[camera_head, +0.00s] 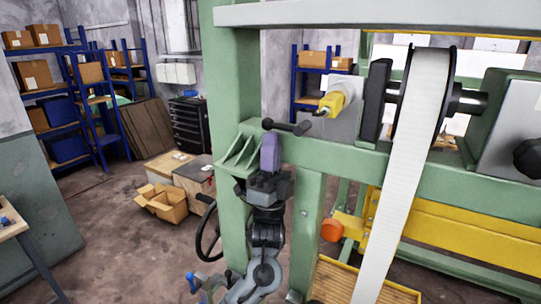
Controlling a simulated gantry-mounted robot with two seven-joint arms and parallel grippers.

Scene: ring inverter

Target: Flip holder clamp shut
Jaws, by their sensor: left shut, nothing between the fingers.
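The machine has a green frame with a horizontal beam (330,155). A black lever with rounded ends (287,127) sticks out at the beam's left end; I take it to be the clamp handle, but cannot be sure. My left gripper (270,150) points up just below this lever, in front of the green post. Its purple fingers are shut and hold nothing. I cannot tell whether they touch the lever. A black holder block (375,100) stands on the beam beside a ring wheel (398,85) carrying a white band (405,170). My right gripper is out of view.
A yellow fitting (333,103) sits on the beam right of the lever. An orange knob (332,231) and a black handwheel (208,229) are lower down. Cardboard boxes (161,203) and blue shelves (68,95) stand behind.

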